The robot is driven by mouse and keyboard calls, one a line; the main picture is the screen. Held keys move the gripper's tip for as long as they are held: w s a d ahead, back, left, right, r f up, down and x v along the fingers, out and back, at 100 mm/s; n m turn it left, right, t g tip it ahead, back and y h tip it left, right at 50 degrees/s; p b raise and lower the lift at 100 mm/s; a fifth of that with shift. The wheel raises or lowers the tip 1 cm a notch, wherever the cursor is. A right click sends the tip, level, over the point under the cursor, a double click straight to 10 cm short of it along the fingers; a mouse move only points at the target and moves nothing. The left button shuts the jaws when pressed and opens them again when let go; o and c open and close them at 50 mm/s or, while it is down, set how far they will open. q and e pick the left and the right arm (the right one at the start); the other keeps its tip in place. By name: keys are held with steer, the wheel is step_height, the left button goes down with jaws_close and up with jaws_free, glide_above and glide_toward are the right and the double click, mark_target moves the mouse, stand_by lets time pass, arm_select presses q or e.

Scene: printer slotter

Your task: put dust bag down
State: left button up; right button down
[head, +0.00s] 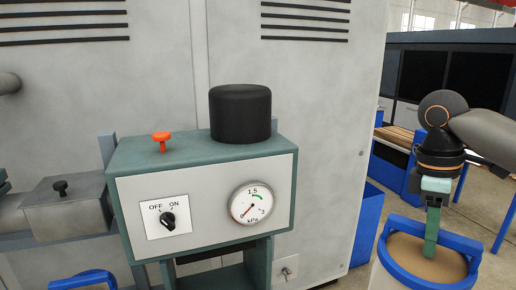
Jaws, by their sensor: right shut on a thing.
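The dust bag (384,262) is at the lower right of the head view, a pale bag with a thick blue rim around a brown top; its lower part is cut off by the picture's bottom edge. My right gripper (431,250) comes down from the right with green fingers pointing down over the bag's top. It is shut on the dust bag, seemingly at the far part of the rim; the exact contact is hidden. The bag looks roughly upright. Whether its bottom touches anything is out of view. My left gripper is not in view.
A teal control box (205,190) with an OFF/ON knob, a dial gauge (250,204), a red button and a black cap stands in the middle. A grey cabinet (320,100) is behind it. A blue handle or rim (85,279) shows at lower left. Blue-framed benches stand at right.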

mark_target(414, 276)
steer(key=f+m, duration=0.1)
steer(key=f, duration=0.1)
steer(key=s+a+f+m, duration=0.1)
steer(key=f+m, duration=0.1)
steer(key=f, duration=0.1)
steer(key=a+f+m, duration=0.1)
steer(key=f, duration=0.1)
steer(key=shift+s+a+f+y, duration=0.1)
steer(key=shift+s+f+y, duration=0.15)
steer(key=shift+y, duration=0.05)
steer(key=s+a+f+m, duration=0.1)
steer(key=f+m, duration=0.1)
steer(key=s+a+f+m, duration=0.1)
steer(key=f+m, duration=0.1)
steer(key=f, duration=0.1)
steer(key=s+a+f+m, duration=0.1)
steer(key=s+f+m, duration=0.1)
steer(key=f, duration=0.1)
steer(key=shift+a+f+g+y, duration=0.15)
steer(key=shift+f+g+y, duration=0.15)
steer(key=shift+y, duration=0.1)
steer(key=s+a+f, duration=0.1)
steer(key=a, duration=0.4)
steer(key=shift+s+a+f, duration=0.2)
steer(key=shift+a+f, duration=0.1)
steer(key=shift+a, duration=0.1)
steer(key=shift+d+r, duration=0.1)
